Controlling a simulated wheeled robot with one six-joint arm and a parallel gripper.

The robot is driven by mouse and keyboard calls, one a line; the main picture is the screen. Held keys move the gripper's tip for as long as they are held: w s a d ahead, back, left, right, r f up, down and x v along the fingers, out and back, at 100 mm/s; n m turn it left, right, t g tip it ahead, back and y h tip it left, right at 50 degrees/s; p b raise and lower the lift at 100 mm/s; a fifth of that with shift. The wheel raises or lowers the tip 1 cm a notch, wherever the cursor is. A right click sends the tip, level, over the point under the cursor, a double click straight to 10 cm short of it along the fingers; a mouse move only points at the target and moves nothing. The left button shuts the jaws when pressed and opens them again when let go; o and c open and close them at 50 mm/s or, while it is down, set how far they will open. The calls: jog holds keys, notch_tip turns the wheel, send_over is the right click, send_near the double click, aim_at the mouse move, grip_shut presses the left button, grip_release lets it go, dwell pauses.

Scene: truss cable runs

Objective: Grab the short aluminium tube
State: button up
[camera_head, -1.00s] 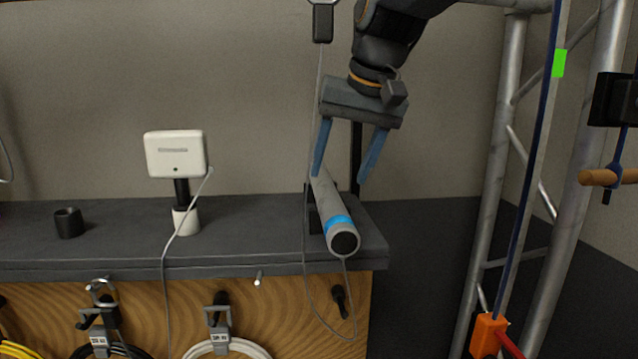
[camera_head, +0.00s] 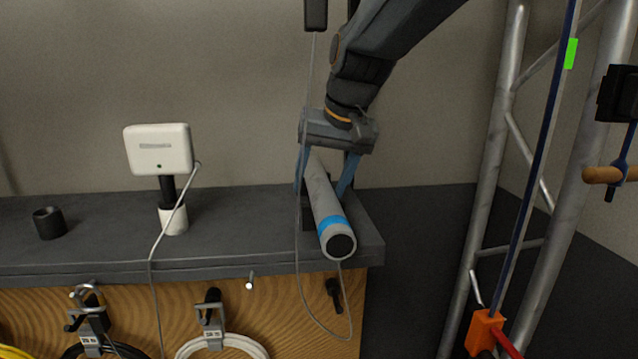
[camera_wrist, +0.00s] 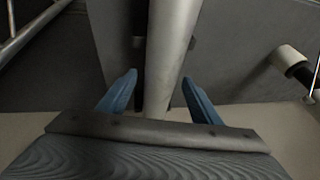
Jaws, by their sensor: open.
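The short aluminium tube (camera_head: 323,197) is grey with a blue band and a dark end. It lies on a dark support at the right end of the shelf, its banded end toward the camera. My gripper (camera_head: 322,191) is open, its blue fingers pointing down on either side of the tube's far part. In the wrist view the tube (camera_wrist: 170,50) runs between the two blue fingertips (camera_wrist: 158,88), with gaps visible on both sides. The tube's far end is hidden behind my gripper in the head view.
A white box on a stand (camera_head: 158,150) and a black cup (camera_head: 49,223) stand on the dark shelf (camera_head: 100,248) to the left. A thin grey cable hangs close by the tube's left side. A metal truss (camera_head: 488,150) rises at the right.

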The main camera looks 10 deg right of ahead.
aim_at(320, 176)
jog(key=c, duration=1.4)
jog(key=shift+w+r, duration=0.1)
jog(key=shift+r, duration=0.4)
jog(key=b+v, duration=0.1)
jog(key=v, duration=0.1)
jog(key=shift+r+b, duration=0.35)
jog(key=s+d+p, duration=0.2)
jog(key=s+p, duration=0.2)
jog(key=s, duration=0.1)
jog(key=s+d+p, duration=0.3)
jog(key=s+p, duration=0.1)
jog(key=s, duration=0.1)
jog(key=s+d+p, duration=0.2)
jog(key=s+p, duration=0.2)
jog(key=s, duration=0.1)
jog(key=shift+s+d+p, duration=0.15)
jog(key=shift+s+p, duration=0.1)
jog(key=shift+p, duration=0.15)
